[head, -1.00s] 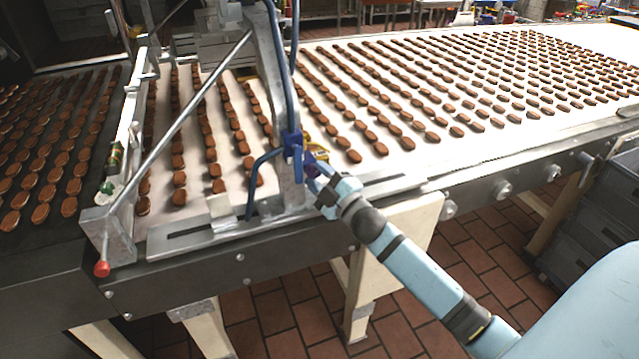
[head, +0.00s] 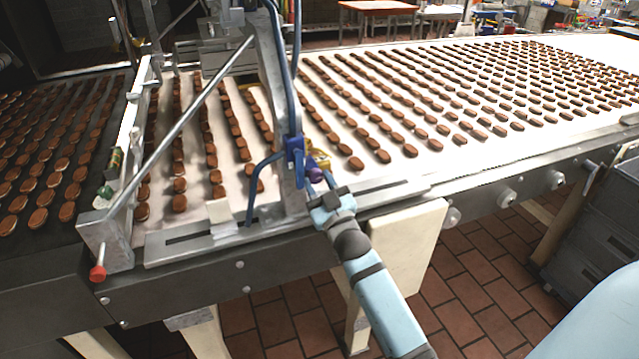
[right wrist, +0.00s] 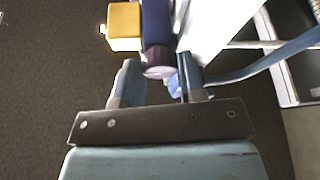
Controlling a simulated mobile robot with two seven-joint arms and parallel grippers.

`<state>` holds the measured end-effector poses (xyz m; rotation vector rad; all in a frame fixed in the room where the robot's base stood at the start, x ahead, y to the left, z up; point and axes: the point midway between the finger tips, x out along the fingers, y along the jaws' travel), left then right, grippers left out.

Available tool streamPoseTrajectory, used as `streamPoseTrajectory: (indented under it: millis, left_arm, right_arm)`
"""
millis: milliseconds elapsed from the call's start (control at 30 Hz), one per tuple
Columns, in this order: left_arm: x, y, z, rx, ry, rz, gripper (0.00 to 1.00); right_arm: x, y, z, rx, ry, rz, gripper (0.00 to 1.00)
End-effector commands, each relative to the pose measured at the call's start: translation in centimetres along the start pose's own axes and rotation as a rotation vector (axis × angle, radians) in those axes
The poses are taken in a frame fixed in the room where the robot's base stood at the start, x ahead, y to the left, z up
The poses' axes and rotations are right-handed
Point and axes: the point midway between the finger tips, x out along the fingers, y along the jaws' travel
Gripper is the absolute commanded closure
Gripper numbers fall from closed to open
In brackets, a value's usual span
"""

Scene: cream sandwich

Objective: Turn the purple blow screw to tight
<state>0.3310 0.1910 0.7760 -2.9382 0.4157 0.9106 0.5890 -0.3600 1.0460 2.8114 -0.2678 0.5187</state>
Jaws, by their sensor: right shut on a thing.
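The purple blow screw (head: 315,174) is a small knob at the lower end of the blue fitting (head: 295,148), on the grey upright arm of the machine. My right gripper (head: 326,197) reaches it from the front and below. In the right wrist view, the purple screw (right wrist: 158,69) points toward me between the two fingertips of my right gripper (right wrist: 158,80), which is shut on it. The screw's thread and how far it is turned cannot be seen. My left gripper is not in view.
Blue hoses (head: 262,180) and a yellow part (head: 318,158) sit close by the screw; the yellow block also shows in the right wrist view (right wrist: 124,25). A slanted metal rod (head: 190,125) crosses at left. The white conveyor (head: 400,172) carries rows of brown biscuits behind.

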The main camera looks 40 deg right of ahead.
Motion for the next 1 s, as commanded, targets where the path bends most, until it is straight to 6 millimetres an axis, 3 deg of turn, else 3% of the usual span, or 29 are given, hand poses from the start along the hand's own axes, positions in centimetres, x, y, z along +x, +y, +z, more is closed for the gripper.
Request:
streamPoseTrajectory:
  millis: [633,667,700,1000]
  left_arm:
    - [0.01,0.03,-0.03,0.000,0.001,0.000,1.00]
    - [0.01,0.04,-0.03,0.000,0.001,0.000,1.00]
    - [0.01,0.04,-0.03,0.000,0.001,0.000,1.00]
    - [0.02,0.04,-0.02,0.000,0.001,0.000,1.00]
  right_arm:
    - [0.02,-0.04,-0.05,0.047,0.001,0.019,0.86]
    - [0.02,-0.04,-0.05,0.047,0.001,0.019,0.58]
    - [0.02,-0.04,-0.05,0.047,0.001,0.019,0.52]
    - [0.02,-0.05,-0.04,0.046,0.001,0.019,0.52]
